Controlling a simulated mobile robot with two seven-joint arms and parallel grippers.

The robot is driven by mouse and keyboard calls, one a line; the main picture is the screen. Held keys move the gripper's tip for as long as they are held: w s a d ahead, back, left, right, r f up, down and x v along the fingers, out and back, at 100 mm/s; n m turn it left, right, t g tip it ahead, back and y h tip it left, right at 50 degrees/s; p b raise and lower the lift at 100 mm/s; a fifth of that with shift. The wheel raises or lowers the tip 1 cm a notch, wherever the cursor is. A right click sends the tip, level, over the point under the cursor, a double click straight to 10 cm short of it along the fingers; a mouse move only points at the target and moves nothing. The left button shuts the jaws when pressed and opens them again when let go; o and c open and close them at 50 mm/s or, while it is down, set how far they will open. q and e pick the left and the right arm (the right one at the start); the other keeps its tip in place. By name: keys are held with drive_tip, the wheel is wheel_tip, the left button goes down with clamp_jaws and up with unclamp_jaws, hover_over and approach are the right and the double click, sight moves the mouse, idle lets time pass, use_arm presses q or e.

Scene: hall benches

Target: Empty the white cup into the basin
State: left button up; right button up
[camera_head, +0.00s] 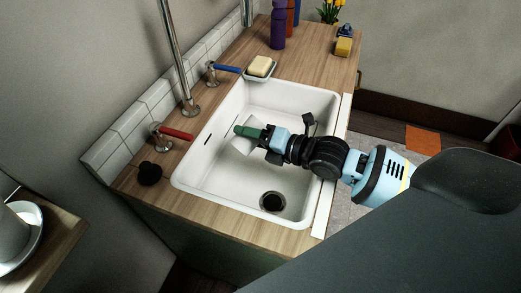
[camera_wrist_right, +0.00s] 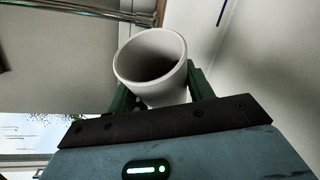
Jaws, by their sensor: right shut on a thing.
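The white cup (camera_head: 241,146) is held by my right gripper (camera_head: 252,135) above the white basin (camera_head: 207,168). In the head view the cup looks tilted and is partly hidden by a green finger. In the right wrist view the cup (camera_wrist_right: 166,92) sits between the green fingers, its round mouth showing and its inside dark. I cannot tell whether anything is in it. The basin's dark drain (camera_head: 272,201) is visible, nearer the front than the cup. My left gripper is not in view.
A soap bar (camera_head: 261,66) lies in a dish behind the basin. A red-handled tap (camera_head: 176,134), a blue-handled tap (camera_head: 226,69) and a tall spout (camera_head: 180,60) line the left side. Bottles (camera_head: 278,28) stand at the back. A saucer (camera_head: 36,240) is at lower left.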

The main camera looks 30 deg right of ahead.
sight(252, 126)
drive_tip(key=shift+r+m, duration=0.2)
drive_tip(key=shift+m, duration=0.1)
drive_tip(key=shift+r+m+y, duration=0.2)
drive_tip(key=shift+m+y, duration=0.1)
drive_tip(key=shift+y, duration=0.1)
idle(0.3)
drive_tip(key=shift+d+r+m+t, duration=0.1)
drive_tip(key=shift+r+m+t, duration=0.15)
drive_tip(key=shift+m+t, duration=0.05)
idle(0.5)
drive_tip(key=shift+r, duration=0.35)
drive_tip(key=shift+r+m+y, duration=0.2)
drive_tip(key=shift+m+y, duration=0.1)
drive_tip(key=shift+m, duration=0.1)
drive_tip(key=shift+d+r, duration=0.1)
drive_tip(key=shift+r, duration=0.05)
drive_tip(key=shift+r+m, duration=0.25)
drive_tip(key=shift+m, duration=0.05)
drive_tip(key=shift+d+r+m, duration=0.1)
drive_tip(key=shift+r+m, duration=0.05)
drive_tip(key=shift+m, duration=0.25)
idle(0.5)
